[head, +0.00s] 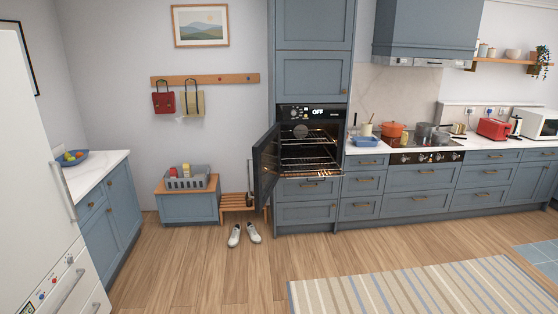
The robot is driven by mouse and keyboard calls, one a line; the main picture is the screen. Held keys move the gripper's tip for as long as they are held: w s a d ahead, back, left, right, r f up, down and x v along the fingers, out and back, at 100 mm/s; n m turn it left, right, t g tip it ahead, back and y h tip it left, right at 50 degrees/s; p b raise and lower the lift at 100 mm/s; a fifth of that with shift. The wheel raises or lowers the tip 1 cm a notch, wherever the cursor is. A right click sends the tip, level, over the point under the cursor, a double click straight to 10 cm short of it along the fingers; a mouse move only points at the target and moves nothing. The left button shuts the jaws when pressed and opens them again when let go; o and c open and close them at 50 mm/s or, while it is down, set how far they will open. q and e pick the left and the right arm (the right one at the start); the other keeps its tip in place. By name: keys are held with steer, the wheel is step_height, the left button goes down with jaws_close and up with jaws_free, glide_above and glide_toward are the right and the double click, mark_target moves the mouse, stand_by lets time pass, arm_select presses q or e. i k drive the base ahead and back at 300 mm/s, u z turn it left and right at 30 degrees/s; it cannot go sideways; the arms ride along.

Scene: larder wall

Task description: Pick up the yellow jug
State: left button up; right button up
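I cannot pick out a yellow jug for certain. A small yellow item (404,138) stands at the front of the counter by the hob, too small to tell its shape. A pale yellowish pot (367,130) with something sticking out stands left of the orange pot. Another yellow item (187,171) shows in the grey basket. Neither of my grippers is in view.
The oven door (266,163) stands open to the left, with racks inside. An orange pot (392,130) and grey pans are on the hob. White shoes (235,236) lie on the floor. A striped rug (420,288) lies front right. The middle floor is clear.

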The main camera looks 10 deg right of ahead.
mark_target(403, 138)
steer(key=i, duration=2.7)
steer(key=z, duration=1.8)
steer(key=i, duration=4.8)
steer(key=u, duration=0.55)
